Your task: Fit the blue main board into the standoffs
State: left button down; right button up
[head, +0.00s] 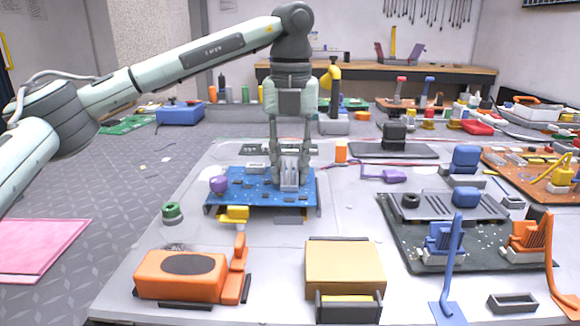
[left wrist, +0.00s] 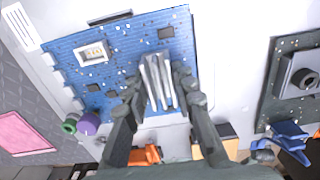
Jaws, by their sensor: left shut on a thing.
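The blue main board (head: 250,192) lies roughly level over the grey table, with a silver finned heat sink (head: 290,180) on its upper face. My left gripper (head: 289,172) comes down from above and is shut on this heat sink. The left wrist view shows the two dark fingers (left wrist: 160,103) on either side of the heat sink's fins and the blue board (left wrist: 120,60) spread out beyond them. The standoffs are not visible; I cannot tell whether the board touches them. My right gripper is in neither view.
A purple knob (head: 218,184) and a yellow block (head: 234,214) sit at the board's left and front edges. An orange device (head: 180,270) and a tan box (head: 345,268) stand in front. A dark board with parts (head: 420,235) lies to the right.

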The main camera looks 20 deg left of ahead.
pick_arm(q)
jog(key=shift+f+b, duration=0.55)
jog(key=shift+f, duration=0.5)
dwell(0.4)
jog(key=c, duration=1.2)
grip_release()
notch_tip(320, 180, up, 12)
jog(key=shift+r, duration=0.1)
